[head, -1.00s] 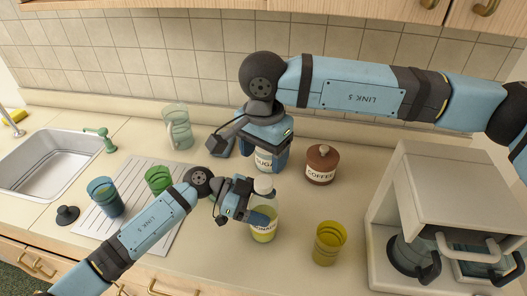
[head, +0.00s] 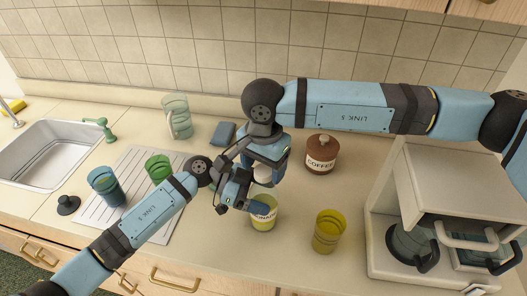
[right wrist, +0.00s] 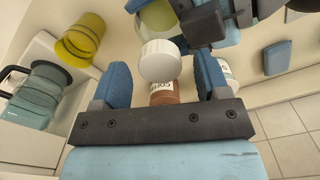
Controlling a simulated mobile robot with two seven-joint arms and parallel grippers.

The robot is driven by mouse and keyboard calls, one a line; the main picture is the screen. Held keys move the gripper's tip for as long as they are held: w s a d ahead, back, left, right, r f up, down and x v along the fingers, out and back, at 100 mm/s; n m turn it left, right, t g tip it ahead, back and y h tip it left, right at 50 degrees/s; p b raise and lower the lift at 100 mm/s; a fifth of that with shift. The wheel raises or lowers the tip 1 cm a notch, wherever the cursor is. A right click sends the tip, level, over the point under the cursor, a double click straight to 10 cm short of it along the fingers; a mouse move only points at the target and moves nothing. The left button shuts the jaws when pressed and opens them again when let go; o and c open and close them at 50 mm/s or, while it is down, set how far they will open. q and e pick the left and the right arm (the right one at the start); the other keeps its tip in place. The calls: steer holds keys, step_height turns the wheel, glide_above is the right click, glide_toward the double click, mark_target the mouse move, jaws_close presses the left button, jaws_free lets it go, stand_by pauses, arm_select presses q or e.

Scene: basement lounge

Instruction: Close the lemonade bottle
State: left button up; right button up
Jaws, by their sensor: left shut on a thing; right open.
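The lemonade bottle (head: 264,221), clear with yellow liquid and a label, stands upright on the counter. My left gripper (head: 250,204) is shut on its side. The white cap (head: 263,175) is at the bottle's top; it shows large in the right wrist view (right wrist: 160,62), with the bottle (right wrist: 158,20) behind it. How tightly it sits cannot be told. My right gripper (head: 267,168) is open, just above and around the cap; in the right wrist view its fingers (right wrist: 161,70) are on either side, with gaps.
A yellow glass (head: 328,232) stands right of the bottle, the brown coffee canister (head: 321,153) behind it. A white coffee machine (head: 440,180) is at the right. Blue (head: 106,186) and green (head: 158,169) glasses stand on the drainboard. The sugar canister (right wrist: 226,69) is close to my right gripper.

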steer(key=shift+f, duration=0.5)
steer(key=c, duration=1)
steer(key=o, duration=1.1)
steer(key=shift+r, duration=0.15)
step_height(320, 180, up, 12)
steer(key=shift+f, duration=0.1)
